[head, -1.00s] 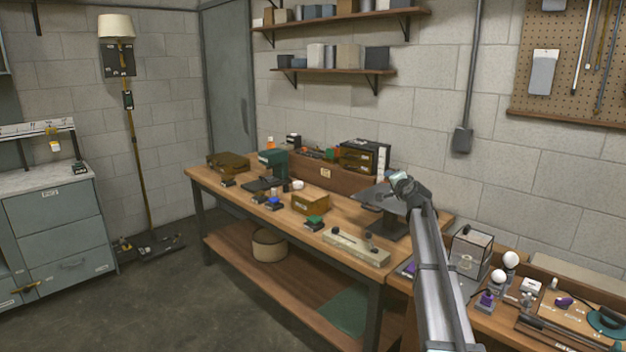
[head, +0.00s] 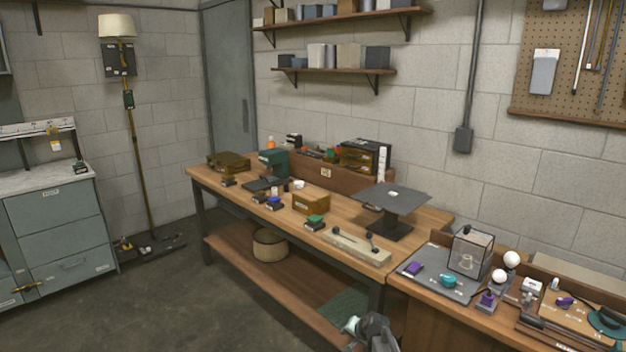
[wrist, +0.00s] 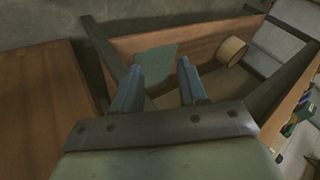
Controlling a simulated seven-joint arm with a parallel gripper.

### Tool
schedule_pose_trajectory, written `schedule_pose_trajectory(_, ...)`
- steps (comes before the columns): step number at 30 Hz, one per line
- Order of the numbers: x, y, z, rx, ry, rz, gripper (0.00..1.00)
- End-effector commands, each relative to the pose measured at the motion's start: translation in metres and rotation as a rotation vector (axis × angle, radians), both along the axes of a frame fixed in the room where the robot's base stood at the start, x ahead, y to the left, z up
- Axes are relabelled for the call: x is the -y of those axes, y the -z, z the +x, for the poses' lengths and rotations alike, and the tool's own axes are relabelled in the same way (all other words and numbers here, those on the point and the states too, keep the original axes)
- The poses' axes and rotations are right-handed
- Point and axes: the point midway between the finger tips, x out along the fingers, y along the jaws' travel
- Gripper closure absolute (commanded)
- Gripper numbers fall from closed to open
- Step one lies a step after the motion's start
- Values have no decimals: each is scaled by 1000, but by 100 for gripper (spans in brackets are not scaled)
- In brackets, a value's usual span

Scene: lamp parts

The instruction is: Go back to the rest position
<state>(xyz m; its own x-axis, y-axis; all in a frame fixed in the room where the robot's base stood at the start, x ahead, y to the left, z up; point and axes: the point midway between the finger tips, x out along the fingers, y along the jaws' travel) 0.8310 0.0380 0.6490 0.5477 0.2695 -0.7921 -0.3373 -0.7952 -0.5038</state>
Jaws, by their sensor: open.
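In the wrist view my gripper (wrist: 160,85) is open, with two blue-grey fingers apart and nothing between them. Beyond the fingers lie the wooden lower shelf of the workbench and a dark green sheet (wrist: 155,62). In the head view only a small part of my arm shows at the bottom edge, low in front of the bench; the fingertips cannot be made out there. The wooden workbench (head: 345,207) stands clear of the arm, with its grey raised plate (head: 393,198) in full view.
The bench carries a wooden box (head: 310,202), a pale block (head: 356,246) and several small parts. A round tan container (head: 269,244) sits on the lower shelf. A side bench at right holds a glass case (head: 471,253) and white bulbs. The floor at left is open.

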Motion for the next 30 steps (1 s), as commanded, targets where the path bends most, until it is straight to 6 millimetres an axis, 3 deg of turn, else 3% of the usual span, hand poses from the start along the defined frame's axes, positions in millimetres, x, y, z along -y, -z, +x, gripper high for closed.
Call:
schedule_pose_trajectory(1,-1,20,-25,-42,-21,-16,57)
schedule_pose_trajectory(6,0,80,-95,-180,-95,-73,57)
schedule_pose_trajectory(15,5,160,-231,-429,-233,-157,57)
schedule_pose_trajectory(24,15,207,-372,-680,-380,-222,57)
schedule_pose_trajectory(30,24,219,-466,-848,-481,-252,57)
